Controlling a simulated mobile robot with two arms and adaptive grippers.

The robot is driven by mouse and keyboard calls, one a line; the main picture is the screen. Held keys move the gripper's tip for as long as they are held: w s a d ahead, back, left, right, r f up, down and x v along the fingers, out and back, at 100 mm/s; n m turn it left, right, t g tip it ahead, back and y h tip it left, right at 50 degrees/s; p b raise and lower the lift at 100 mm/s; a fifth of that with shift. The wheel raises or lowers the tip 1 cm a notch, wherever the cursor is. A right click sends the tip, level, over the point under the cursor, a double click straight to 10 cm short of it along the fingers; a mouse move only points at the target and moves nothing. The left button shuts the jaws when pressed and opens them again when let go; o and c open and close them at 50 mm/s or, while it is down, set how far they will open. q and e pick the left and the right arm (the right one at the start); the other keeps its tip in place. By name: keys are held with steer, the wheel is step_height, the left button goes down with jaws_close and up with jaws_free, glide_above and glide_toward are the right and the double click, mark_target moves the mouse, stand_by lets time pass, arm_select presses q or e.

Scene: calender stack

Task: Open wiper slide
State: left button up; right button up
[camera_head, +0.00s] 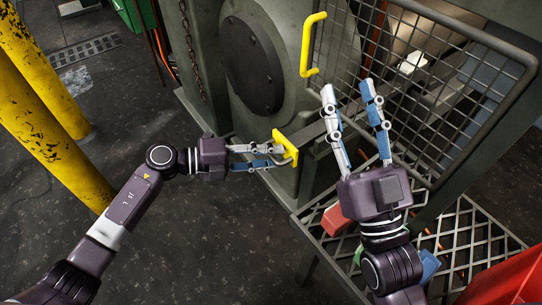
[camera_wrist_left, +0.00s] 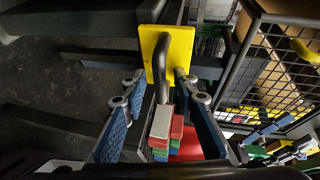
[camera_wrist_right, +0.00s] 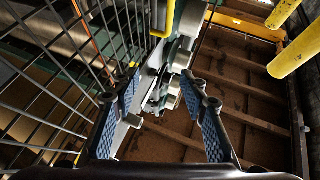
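A yellow plate with a dark curved handle (camera_wrist_left: 165,52), likely the wiper slide's grip, fills the upper middle of the left wrist view. The yellow part also shows in the head view (camera_head: 287,147), at the green machine's front. My left gripper (camera_head: 272,155) reaches it from the left. Its fingers are apart, with the handle between or just beyond the tips; firm contact cannot be made out. My right gripper (camera_head: 349,92) is open and empty, pointing up before the mesh guard (camera_head: 455,95). The slide's own body is not clearly visible.
A yellow handle (camera_head: 307,45) sits on the guard's left edge. A mesh shelf (camera_head: 465,250) with red and blue blocks lies below my right gripper. Yellow posts (camera_head: 45,90) stand at the left. The dark floor between posts and machine is clear.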

arm_select(q)
jaws_close()
stand_by(0.5)
